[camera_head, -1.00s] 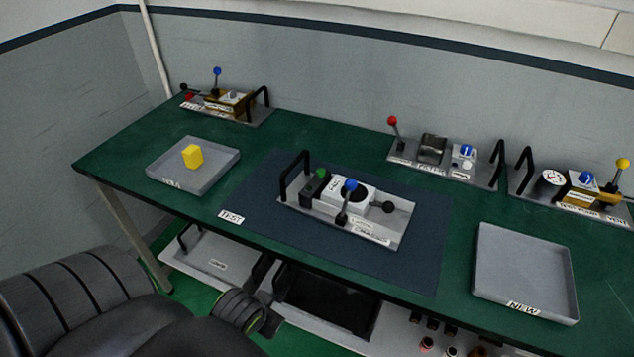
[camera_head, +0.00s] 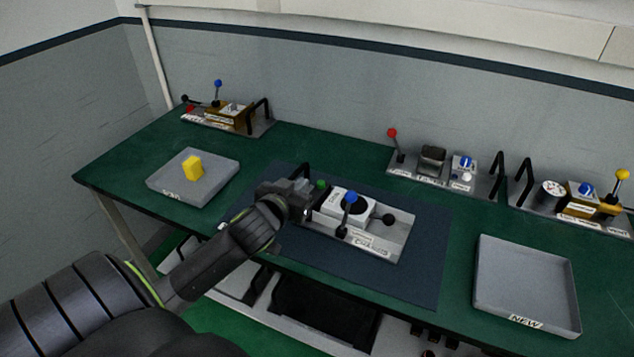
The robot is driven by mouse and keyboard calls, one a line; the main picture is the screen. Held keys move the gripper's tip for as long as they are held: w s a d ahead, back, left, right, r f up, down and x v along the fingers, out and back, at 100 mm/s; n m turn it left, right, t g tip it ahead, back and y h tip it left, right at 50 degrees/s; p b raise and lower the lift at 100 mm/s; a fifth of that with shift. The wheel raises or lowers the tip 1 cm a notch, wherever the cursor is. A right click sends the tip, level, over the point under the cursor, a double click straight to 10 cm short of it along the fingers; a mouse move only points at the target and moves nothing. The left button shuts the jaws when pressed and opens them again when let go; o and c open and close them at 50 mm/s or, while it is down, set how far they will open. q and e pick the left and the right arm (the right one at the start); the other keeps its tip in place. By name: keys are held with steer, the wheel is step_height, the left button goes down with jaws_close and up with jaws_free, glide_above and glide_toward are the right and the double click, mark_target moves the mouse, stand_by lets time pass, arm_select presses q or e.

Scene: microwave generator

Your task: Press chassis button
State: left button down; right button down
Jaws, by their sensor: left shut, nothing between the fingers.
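The chassis (camera_head: 385,246) is a light grey plate on the dark blue mat, in the middle of the table. It carries a white block (camera_head: 345,206) with a black round top, a blue-knobbed lever (camera_head: 350,198) and a black ball knob (camera_head: 389,220). A green button (camera_head: 320,185) shows at its left end, just behind my gripper. My left gripper (camera_head: 306,203) is shut and empty, at the chassis's left end beside the green button. Whether it touches anything there I cannot tell. My right gripper is not in view.
A grey tray (camera_head: 226,178) with a yellow block (camera_head: 193,168) stands at left. An empty tray (camera_head: 488,290) labelled NEW stands at right. Other lever-and-knob units line the back: one at back left (camera_head: 262,127), two at back right. The mat (camera_head: 432,262) is bare right of the chassis.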

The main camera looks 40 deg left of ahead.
arm_select(q)
steer(key=p, duration=0.2)
glide_above(317, 193)
step_height(317, 193, down, 2)
steer(key=shift+f, duration=0.15)
step_height(317, 193, down, 3)
steer(key=shift+w+r+p, duration=0.1)
steer(key=shift+r+p, duration=0.1)
steer(key=shift+p, duration=0.1)
steer(key=shift+f, duration=0.85)
steer(key=shift+f, duration=0.1)
